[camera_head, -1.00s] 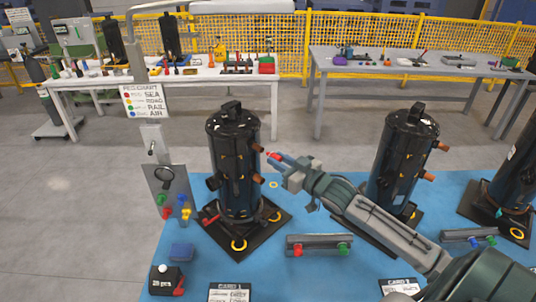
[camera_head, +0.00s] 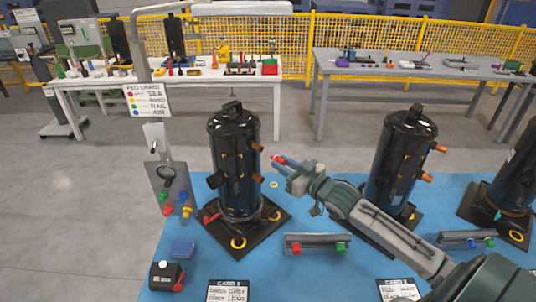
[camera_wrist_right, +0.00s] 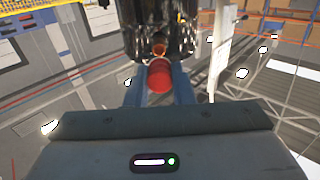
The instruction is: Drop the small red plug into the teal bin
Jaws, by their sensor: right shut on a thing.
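The small red plug (camera_head: 279,160) is held at the tips of my right gripper (camera_head: 284,163), just right of the near black compressor (camera_head: 234,165). In the right wrist view the red plug (camera_wrist_right: 159,76) sits between the two blue-grey fingers of the right gripper (camera_wrist_right: 159,90). A copper stub (camera_wrist_right: 158,50) of the compressor shows beyond it. In the head view a gap shows between the plug and the compressor's copper stubs (camera_head: 256,147). I cannot make out a clearly teal bin. My left gripper is not in view.
A blue box (camera_head: 182,249) and a black box with a red lever (camera_head: 165,276) are at the mat's left. A rail with red and green plugs (camera_head: 317,245) lies in front. A second compressor (camera_head: 398,160) stands behind my right arm. A peg chart (camera_head: 146,100) stands at left.

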